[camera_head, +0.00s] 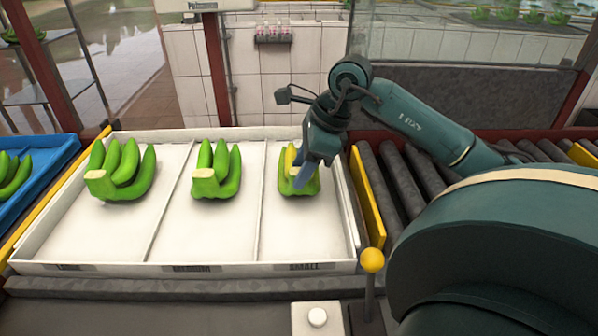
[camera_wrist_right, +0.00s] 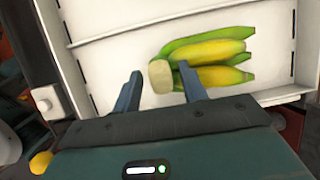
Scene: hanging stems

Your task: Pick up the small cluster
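The small cluster (camera_head: 310,184) of green and yellow bananas lies in the right compartment, labelled small, of the white tray (camera_head: 110,266). In the right wrist view the small cluster (camera_wrist_right: 215,60) shows its cut crown toward my gripper. My right gripper (camera_head: 306,172) is over this cluster and hides part of it. In the right wrist view the right gripper (camera_wrist_right: 160,84) has its two fingers apart, with the crown near and between their tips. Whether the fingers touch it I cannot tell. My left gripper is not in view.
Larger green clusters lie in the left compartment (camera_head: 122,172) and the middle compartment (camera_head: 216,170). A blue crate (camera_head: 62,152) with bananas stands at the left. A roller conveyor (camera_head: 400,178) runs at the right. A yellow-knobbed lever (camera_head: 372,260) stands near the tray's front right corner.

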